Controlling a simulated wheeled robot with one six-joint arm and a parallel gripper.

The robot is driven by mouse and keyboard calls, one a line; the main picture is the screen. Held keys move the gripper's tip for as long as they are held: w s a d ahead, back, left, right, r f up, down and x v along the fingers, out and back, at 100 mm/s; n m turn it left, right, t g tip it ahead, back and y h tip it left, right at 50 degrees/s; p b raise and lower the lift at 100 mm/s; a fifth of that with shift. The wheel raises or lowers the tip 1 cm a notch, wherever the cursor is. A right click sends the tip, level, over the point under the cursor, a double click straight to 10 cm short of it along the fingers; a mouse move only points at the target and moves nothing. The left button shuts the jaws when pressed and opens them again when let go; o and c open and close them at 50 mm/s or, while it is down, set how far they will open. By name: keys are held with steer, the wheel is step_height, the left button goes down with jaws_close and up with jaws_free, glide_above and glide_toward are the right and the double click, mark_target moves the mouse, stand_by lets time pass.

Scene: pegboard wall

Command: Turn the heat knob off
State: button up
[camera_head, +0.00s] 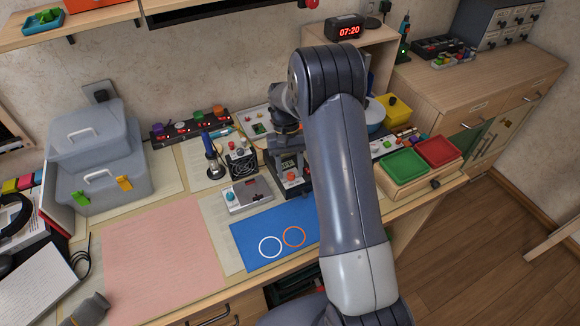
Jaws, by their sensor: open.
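My gripper (287,160) is open, pointing down over the workbench. It is just above a small black device (293,187) with a small red part on its front. The arm and gripper hide part of this device. I cannot tell for sure which control is the heat knob. A grey box (247,196) with a blue knob at its left end sits left of the black device. A dark strip (188,128) with several coloured knobs stands along the wall, apart from my gripper.
A soldering iron in its stand (212,160) and a small fan unit (242,162) are close left of my gripper. A blue mat (270,240) lies in front. Green (405,163) and red (438,151) trays stand right of my arm. The pink mat (165,240) is clear.

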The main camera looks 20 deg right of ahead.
steer(key=v, duration=1)
steer(key=shift+w+r, duration=0.25)
steer(key=shift+r, duration=0.1)
steer(key=x, duration=1)
steer(key=shift+s+f, duration=0.25)
steer(key=shift+f, duration=0.1)
